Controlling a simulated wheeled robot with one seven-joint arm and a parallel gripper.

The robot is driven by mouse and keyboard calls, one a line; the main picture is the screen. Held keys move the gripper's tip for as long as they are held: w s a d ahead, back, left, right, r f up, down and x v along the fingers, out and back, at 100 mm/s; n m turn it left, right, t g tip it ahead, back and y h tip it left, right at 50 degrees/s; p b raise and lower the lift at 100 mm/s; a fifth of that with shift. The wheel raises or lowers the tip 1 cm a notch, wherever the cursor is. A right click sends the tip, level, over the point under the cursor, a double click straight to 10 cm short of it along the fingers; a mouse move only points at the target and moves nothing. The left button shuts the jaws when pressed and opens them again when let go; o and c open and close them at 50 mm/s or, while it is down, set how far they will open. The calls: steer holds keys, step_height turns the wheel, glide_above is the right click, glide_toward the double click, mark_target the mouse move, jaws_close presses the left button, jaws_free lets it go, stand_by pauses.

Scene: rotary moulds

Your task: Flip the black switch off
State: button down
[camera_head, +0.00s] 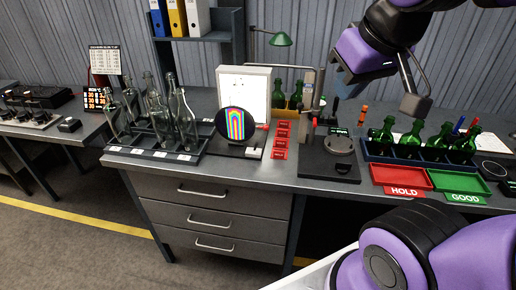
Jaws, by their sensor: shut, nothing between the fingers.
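No black switch can be told with certainty. A small black box (69,125) lies on the left table, too small to read as a switch. A black stand with a round rainbow-patterned disc (236,124) is on the main bench; any switch on its base is too small to make out. A dark device with a round plate (339,145) stands right of the bench's middle. My gripper (345,84) is shut and empty, raised above the back of the bench at the upper right, apart from everything on it.
Clear bottles (183,122) stand in a black rack at left. Green bottles (436,143) stand in a blue rack at right, behind a red HOLD tray (401,181) and a green GOOD tray (458,181).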

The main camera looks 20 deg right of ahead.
mark_target(256, 147)
steer(key=w+d+f+n+t+h, duration=0.1)
steer(key=w+d+f+n, duration=0.35)
steer(key=w, duration=0.45)
steer(key=w+d+f+n+t+h, duration=0.1)
steer(key=w+d+f+n, duration=0.2)
steer(key=w+f, duration=0.45)
steer(key=w+a+f+n+y, duration=0.2)
steer(key=f+n+y, duration=0.1)
steer(key=f, duration=0.5)
steer(key=w+a+f+n+y, duration=0.1)
steer(key=w+f+n+y, duration=0.2)
steer(key=f, duration=0.5)
steer(key=n+y, duration=0.1)
steer(key=n, duration=0.1)
steer(key=shift+w+a+f+n+g, duration=0.2)
steer(key=shift+a+n+g, duration=0.1)
steer(key=shift+a+n, duration=0.1)
steer(key=x, duration=1)
steer(key=shift+a, duration=0.25)
steer(key=shift+w+d+r, duration=0.1)
steer(key=shift+w+r, duration=0.05)
steer(key=shift+w, duration=0.45)
steer(key=shift+w+d+r, duration=0.1)
steer(key=shift+w+r, duration=0.1)
steer(key=shift+w, duration=0.45)
steer(key=shift+w+r, duration=0.1)
steer(key=shift+w, duration=0.6)
